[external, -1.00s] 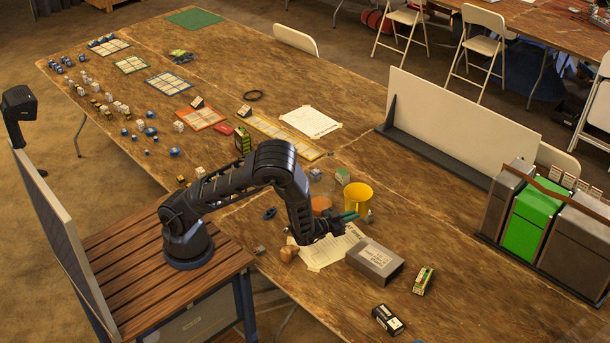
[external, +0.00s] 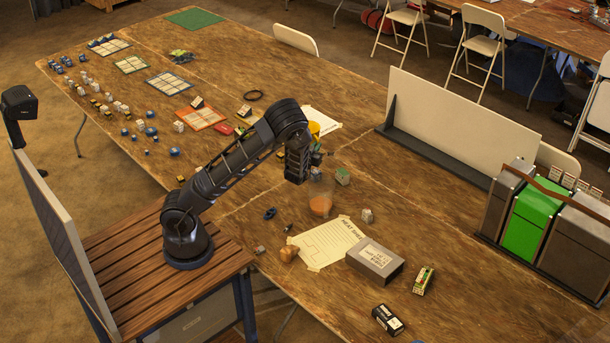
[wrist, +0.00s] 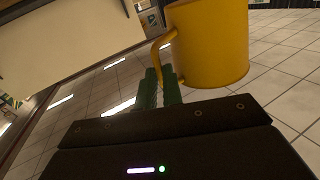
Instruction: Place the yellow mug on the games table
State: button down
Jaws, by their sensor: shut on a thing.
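The yellow mug (wrist: 210,45) hangs in the air at my fingertips, seen close up in the wrist view. My gripper (wrist: 163,85) has green fingers shut on the mug's handle. In the external view the mug (external: 314,130) is partly hidden behind my wrist, and the fingers are hard to make out. The mug is above the middle of the long wooden table (external: 455,270), which carries gridded game boards and small pieces at its far left. No label shows which table is the games table.
Below my gripper are an orange disc (external: 320,205) and a small green-topped box (external: 342,177). A grey box (external: 375,262) and a paper sheet (external: 328,243) lie nearer. A white upright panel (external: 460,115) and bins (external: 532,220) stand right. Bare wood shows around the paper and front right.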

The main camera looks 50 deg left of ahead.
jog(key=shift+w+f+m+t+h, duration=0.15)
jog(key=shift+w+m+h, duration=0.25)
jog(key=shift+m+h, duration=1.25)
jog(key=shift+w+f+m+t+h, duration=0.1)
jog(key=shift+w+f+m+h, duration=0.25)
jog(key=shift+m+h, duration=1.3)
jog(key=shift+w+f+m+t+h, duration=0.15)
jog(key=shift+w+m+h, duration=0.4)
jog(key=shift+h, duration=2.15)
jog(key=shift+s, duration=0.1)
jog(key=shift+r, duration=0.1)
